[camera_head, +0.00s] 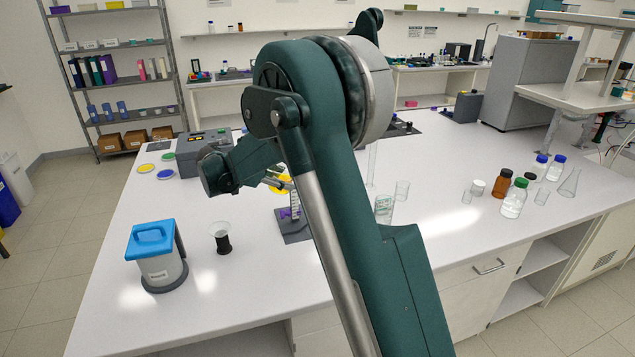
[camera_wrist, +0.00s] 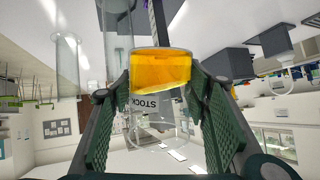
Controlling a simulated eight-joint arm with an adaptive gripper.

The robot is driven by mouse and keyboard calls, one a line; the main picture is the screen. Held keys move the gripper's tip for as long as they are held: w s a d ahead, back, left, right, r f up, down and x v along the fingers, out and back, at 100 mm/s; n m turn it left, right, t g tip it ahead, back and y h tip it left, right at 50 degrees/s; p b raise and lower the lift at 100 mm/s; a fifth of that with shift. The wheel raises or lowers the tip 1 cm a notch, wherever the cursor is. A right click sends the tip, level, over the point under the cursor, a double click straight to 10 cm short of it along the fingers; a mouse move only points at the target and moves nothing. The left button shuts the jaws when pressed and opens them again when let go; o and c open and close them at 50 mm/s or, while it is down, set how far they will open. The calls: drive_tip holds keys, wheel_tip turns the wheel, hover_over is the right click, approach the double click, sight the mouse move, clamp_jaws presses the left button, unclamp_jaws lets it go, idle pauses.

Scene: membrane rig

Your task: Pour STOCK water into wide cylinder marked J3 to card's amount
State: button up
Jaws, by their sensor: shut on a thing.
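My gripper (camera_wrist: 160,88) is shut on a clear beaker labelled STOCK (camera_wrist: 145,105), one ribbed finger on each side, in the wrist view, which is upside down. Orange-yellow liquid (camera_wrist: 160,68) fills the beaker's base end. A tall clear cylinder (camera_wrist: 115,25) stands just beyond the beaker, and another clear vessel (camera_wrist: 67,60) is to its left. In the head view my arm hides most of the gripper and beaker; a tall clear cylinder (camera_head: 371,163) stands right of the arm. I cannot read a J3 mark or find the card.
A small stand with a purple part (camera_head: 291,213) is close left of my arm. A blue-lidded container (camera_head: 158,262) and a dark-based funnel (camera_head: 221,238) stand front left. Clear beakers (camera_head: 402,190) are right of the arm. Bottles (camera_head: 514,200) and a flask (camera_head: 569,184) stand farther right.

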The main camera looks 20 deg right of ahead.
sight(288, 173)
drive_tip(key=shift+s+d+r+m+y+p, duration=0.1)
drive_tip(key=shift+d+r+m+y+p, duration=0.15)
drive_tip(key=shift+r+y+p, duration=0.25)
drive_tip(key=shift+s+d+r+m+y+p, duration=0.15)
drive_tip(key=shift+d+r+y+p, duration=0.1)
drive_tip(key=shift+d+y+p, duration=0.25)
drive_tip(key=shift+s+d+f+m+y+p, duration=0.1)
drive_tip(key=shift+d+f+m+y+p, duration=0.3)
drive_tip(key=shift+y+p, duration=0.6)
drive_tip(key=shift+f+t+y+p, duration=0.25)
drive_tip(key=shift+t+y+p, duration=0.25)
drive_tip(key=shift+y, duration=0.4)
drive_tip(key=shift+m+y, duration=0.3)
drive_tip(key=shift+m, duration=0.1)
drive_tip(key=shift+d+r+m+t+y+p, duration=0.15)
drive_tip(key=shift+r+m+t+y+p, duration=0.35)
drive_tip(key=shift+r+y+p, duration=0.85)
drive_tip(key=shift+s+d+r+y, duration=0.15)
drive_tip(key=shift+d+r+y, duration=0.05)
drive_tip(key=shift+d+y, duration=0.3)
drive_tip(key=shift+s+d+r+y, duration=0.1)
drive_tip(key=shift+d+r+y, duration=0.05)
drive_tip(key=shift+d+y, duration=0.25)
idle(1.2)
drive_tip(key=shift+a, duration=0.15)
drive_tip(key=shift+w+a+f+h, duration=0.25)
drive_tip(key=shift+a+f+h, duration=0.35)
drive_tip(key=shift+a, duration=0.25)
drive_tip(key=shift+f+h, duration=0.45)
drive_tip(key=shift+h, duration=0.2)
